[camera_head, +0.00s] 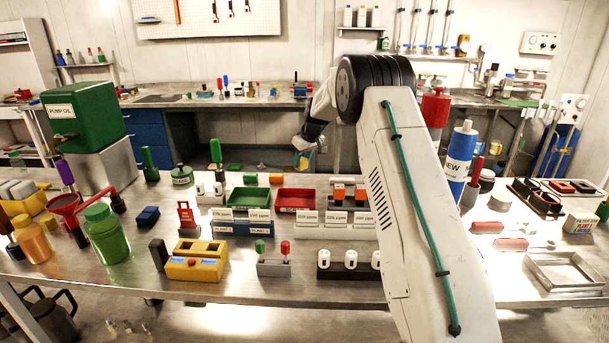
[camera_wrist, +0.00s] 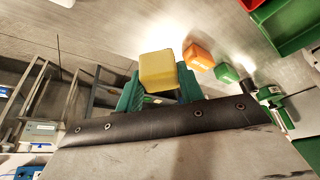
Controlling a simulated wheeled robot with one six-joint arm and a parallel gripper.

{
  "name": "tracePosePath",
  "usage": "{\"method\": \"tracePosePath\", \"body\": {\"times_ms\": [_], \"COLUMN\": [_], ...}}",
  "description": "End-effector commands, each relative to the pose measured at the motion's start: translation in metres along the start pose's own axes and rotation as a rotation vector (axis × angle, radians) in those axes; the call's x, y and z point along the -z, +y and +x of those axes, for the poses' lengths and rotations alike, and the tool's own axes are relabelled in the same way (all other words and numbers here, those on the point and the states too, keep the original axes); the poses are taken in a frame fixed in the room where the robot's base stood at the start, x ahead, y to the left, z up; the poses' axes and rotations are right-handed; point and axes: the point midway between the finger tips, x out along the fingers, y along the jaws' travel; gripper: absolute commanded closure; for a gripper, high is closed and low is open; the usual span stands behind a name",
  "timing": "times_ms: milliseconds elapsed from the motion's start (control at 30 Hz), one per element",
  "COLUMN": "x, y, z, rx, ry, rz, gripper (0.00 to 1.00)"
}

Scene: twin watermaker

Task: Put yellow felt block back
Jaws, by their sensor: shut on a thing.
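The yellow felt block (camera_wrist: 157,70) is held between the green fingers of my gripper (camera_wrist: 158,84) in the wrist view. In the head view my gripper (camera_head: 304,152) hangs beyond the small trays at the back of the near bench, with a bit of the yellow block (camera_head: 298,161) showing at its tip. In the wrist view an orange block (camera_wrist: 198,56) and a green block (camera_wrist: 227,73) lie in a line to the right of the yellow block, apart from it. I cannot tell the yellow block's height above the surface.
A green tray (camera_head: 250,199) and a red tray (camera_head: 295,201) stand on the near bench, close in front of my gripper. A green tray (camera_wrist: 289,24) is at the wrist view's upper right. A green pump oil box (camera_head: 85,115) stands left. Bare metal surrounds the blocks.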

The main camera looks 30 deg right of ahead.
Motion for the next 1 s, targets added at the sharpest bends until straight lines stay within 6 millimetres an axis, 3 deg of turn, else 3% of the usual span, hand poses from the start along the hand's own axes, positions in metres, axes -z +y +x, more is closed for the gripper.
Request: {"method": "tracePosePath", "body": {"times_ms": [400,767,800,833,867,1000], "x": [-0.021,-0.021,-0.021,-0.021,-0.021,-0.021], "y": [0.0,-0.002,-0.002,-0.002,-0.002,-0.002], "z": [0.051,0.055,0.055,0.055,0.055,0.055], "rx": [0.0,0.0,0.0,0.0,0.0,0.0], "ry": [0.0,0.001,0.002,0.002,0.002,0.002], "rz": [0.001,-0.001,-0.002,-0.002,-0.002,-0.002], "gripper": [0.81,0.81,0.54,0.46,0.41,0.41]}}
